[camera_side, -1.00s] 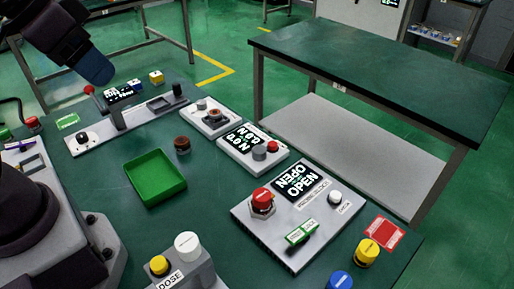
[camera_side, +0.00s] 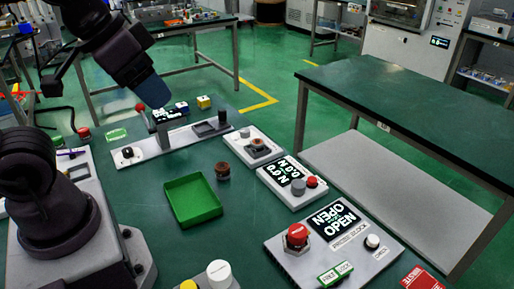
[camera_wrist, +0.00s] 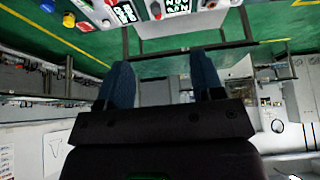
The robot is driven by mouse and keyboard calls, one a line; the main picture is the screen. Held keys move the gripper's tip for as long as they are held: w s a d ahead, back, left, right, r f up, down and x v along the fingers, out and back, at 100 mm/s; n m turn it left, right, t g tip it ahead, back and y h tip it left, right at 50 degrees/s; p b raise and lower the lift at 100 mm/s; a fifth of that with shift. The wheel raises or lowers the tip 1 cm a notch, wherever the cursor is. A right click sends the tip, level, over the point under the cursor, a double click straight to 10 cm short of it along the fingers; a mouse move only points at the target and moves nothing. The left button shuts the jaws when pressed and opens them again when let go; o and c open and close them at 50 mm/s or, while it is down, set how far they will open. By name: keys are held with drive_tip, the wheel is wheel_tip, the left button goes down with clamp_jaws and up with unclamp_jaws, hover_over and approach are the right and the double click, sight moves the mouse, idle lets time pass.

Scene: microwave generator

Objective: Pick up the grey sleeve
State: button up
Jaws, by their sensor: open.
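I cannot tell for certain which part is the grey sleeve. A small grey cylinder (camera_side: 298,187) stands on the panel with a lit display, left of a red knob. A dark grey upright piece (camera_side: 222,117) stands at the right end of the long panel. In the side view my gripper (camera_side: 153,94), with blue fingers, hangs at the upper left, near the long panel's display in the picture. In the wrist view my gripper (camera_wrist: 163,78) has its two blue fingers wide apart with nothing between them.
A green tray (camera_side: 192,201) and a brown round part (camera_side: 222,170) lie on the green bench. The long panel (camera_side: 180,139) is at the back left. Another table (camera_side: 420,110) stands behind.

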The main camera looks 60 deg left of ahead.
drive_tip(key=shift+o, duration=1.3)
